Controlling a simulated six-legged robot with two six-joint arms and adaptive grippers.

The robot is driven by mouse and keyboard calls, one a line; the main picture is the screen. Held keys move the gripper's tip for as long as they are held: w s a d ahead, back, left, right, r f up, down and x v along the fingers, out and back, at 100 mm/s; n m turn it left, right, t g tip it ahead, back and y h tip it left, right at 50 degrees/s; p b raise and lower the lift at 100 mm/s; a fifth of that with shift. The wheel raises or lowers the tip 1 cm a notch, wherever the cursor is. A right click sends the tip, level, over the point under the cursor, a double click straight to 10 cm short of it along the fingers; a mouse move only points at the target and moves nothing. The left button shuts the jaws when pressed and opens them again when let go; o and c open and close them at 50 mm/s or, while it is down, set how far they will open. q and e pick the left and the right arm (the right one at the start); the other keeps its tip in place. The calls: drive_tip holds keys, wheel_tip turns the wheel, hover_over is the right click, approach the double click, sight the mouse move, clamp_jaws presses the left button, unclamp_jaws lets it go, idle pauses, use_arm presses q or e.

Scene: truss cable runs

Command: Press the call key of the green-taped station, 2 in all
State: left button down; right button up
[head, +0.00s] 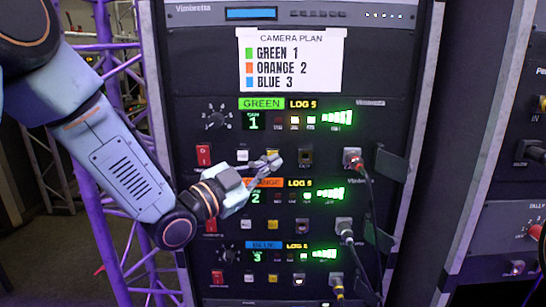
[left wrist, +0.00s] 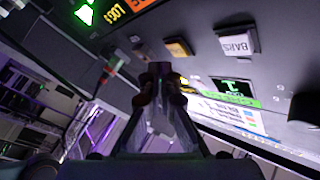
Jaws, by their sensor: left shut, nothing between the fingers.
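The green-taped station is the top row of the rack, with a green label tape (head: 261,103) and a lit display (head: 254,121) reading 1. Below are a white key (head: 242,156), an amber key (head: 271,153) and a dark key (head: 305,156). My left gripper (head: 276,161) is shut and empty, its tips in front of the amber key and partly covering it. In the left wrist view the panel is upside down. The amber key (left wrist: 177,47) and the white BARS key (left wrist: 238,40) show beyond the fingertips (left wrist: 160,72). Contact cannot be told. My right gripper is out of view.
An orange-taped station (head: 264,183) and a blue-taped station (head: 264,245) sit below. Cables hang from connectors (head: 352,159) at the right of the rows. A camera plan card (head: 290,60) is above. A purple truss (head: 101,190) stands left of the rack.

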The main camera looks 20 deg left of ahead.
use_arm(q)
drive_tip(key=shift+s+d, duration=0.2)
drive_tip(key=shift+s, duration=0.55)
drive_tip(key=shift+s+d, duration=0.2)
drive_tip(key=shift+s, duration=0.5)
drive_tip(key=shift+s+d, duration=0.2)
drive_tip(key=shift+s, duration=0.55)
drive_tip(key=s+p, duration=0.2)
drive_tip(key=p, duration=0.2)
drive_tip(key=s+d+p, duration=0.1)
drive_tip(key=p, duration=0.3)
drive_tip(key=shift+s, duration=0.4)
drive_tip(key=shift+w, duration=0.2)
